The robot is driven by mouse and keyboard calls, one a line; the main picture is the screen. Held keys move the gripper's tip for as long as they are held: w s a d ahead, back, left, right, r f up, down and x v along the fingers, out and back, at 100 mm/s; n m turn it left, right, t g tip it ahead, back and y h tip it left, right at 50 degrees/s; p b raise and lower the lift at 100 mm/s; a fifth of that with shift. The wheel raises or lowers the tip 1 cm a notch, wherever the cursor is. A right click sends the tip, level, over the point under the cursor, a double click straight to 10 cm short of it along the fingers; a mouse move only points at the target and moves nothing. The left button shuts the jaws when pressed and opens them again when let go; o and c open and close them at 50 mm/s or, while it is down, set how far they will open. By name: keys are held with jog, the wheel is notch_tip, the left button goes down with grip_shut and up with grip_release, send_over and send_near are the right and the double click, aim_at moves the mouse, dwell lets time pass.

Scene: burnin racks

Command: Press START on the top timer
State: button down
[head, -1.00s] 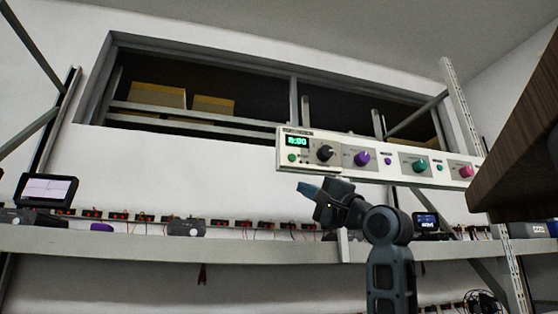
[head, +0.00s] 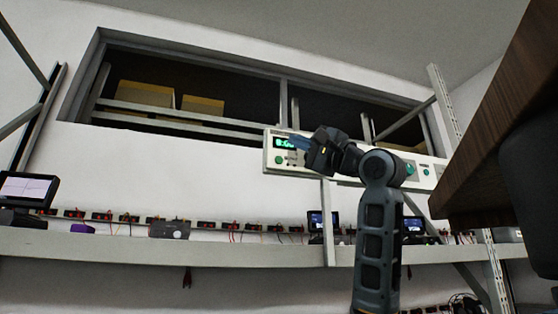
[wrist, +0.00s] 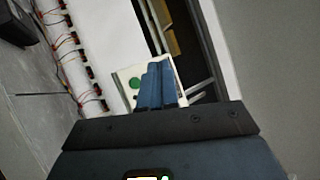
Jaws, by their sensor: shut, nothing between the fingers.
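The top timer (head: 268,150) is the left end of a long white panel high on the rack, with a lit green display (head: 281,142). Its round green button (head: 279,160) shows below the display, left of my gripper. My gripper (head: 293,142) is shut and empty, its blue fingers overlapping the display's right part in the head view. In the wrist view the blue fingers (wrist: 158,84) point at the white panel (wrist: 125,76), just right of the green button (wrist: 134,83). Whether the fingertips touch the panel I cannot tell. My arm hides the timer's dark knob.
A grey shelf (head: 130,246) with screens and wired modules runs below the panel. A brown wooden board (head: 490,150) juts in at the right. A recessed opening with yellow boxes (head: 146,94) lies behind.

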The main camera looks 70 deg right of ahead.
jog(key=shift+w+d, duration=1.4)
jog(key=shift+d, duration=0.25)
jog(key=shift+w+d, duration=1.35)
jog(key=shift+d, duration=0.25)
jog(key=shift+w+d, duration=0.3)
jog(key=shift+w+d, duration=0.25)
jog(key=shift+d, duration=0.05)
dwell(0.5)
dwell(0.3)
jog(key=shift+s+a, duration=0.55)
jog(key=shift+a, duration=0.1)
jog(key=shift+s+a, duration=1.6)
jog(key=shift+a, duration=0.3)
